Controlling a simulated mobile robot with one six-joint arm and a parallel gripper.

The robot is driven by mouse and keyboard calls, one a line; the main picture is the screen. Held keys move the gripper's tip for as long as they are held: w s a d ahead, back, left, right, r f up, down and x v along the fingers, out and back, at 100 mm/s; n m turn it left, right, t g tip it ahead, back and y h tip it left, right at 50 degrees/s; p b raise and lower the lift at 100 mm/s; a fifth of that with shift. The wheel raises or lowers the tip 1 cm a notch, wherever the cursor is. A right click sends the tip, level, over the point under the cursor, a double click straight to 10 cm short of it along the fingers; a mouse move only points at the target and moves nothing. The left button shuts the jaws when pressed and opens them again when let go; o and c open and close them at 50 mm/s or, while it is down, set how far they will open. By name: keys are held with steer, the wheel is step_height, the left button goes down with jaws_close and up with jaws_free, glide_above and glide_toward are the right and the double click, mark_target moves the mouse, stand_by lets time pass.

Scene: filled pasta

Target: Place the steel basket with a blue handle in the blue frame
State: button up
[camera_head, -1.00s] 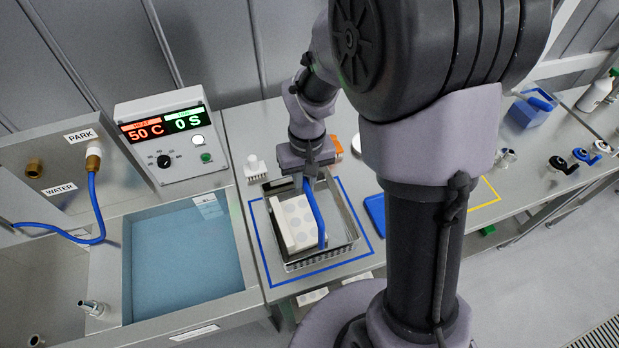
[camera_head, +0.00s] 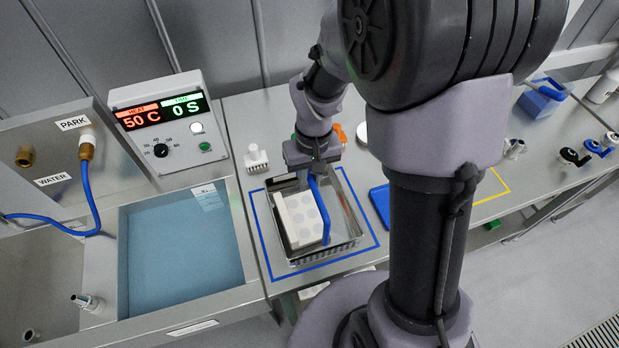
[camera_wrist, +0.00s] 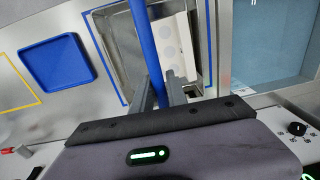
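The steel basket (camera_head: 350,196) sits within the blue frame (camera_head: 261,236) outlined on the steel table. Frame lines also show on both sides of the basket in the wrist view. Its blue handle (camera_head: 321,207) arches lengthwise over the basket. A white block with round pale spots (camera_head: 301,217) is inside. My gripper (camera_head: 308,172) is at the far end of the basket, at the handle. In the wrist view, the handle (camera_wrist: 148,50) passes between my two fingers (camera_wrist: 160,92). Whether they press on it is unclear. The basket's underside is hidden.
A water bath (camera_head: 180,240) lies left of the frame, with a control box (camera_head: 165,125) behind. A white object (camera_head: 256,158) and an orange item (camera_head: 340,133) stand behind the basket. A blue tray (camera_wrist: 57,62) is beside the frame. My arm hides part of the table.

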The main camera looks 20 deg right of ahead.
steer(key=shift+o, duration=1.4)
steer(key=shift+r, duration=0.35)
step_height(320, 180, up, 11)
steer(key=p, duration=0.4)
steer(key=s+a+r+m+t, duration=0.2)
steer(key=s+r+t, duration=0.1)
steer(key=s+r, duration=0.3)
steer(key=s+a+r+m+t+y, duration=0.1)
steer(key=s+r+m+t, duration=0.1)
steer(key=s+r, duration=0.4)
steer(key=shift+s+a+t, duration=0.4)
steer(key=shift+s, duration=0.55)
steer(key=shift+f, duration=0.1)
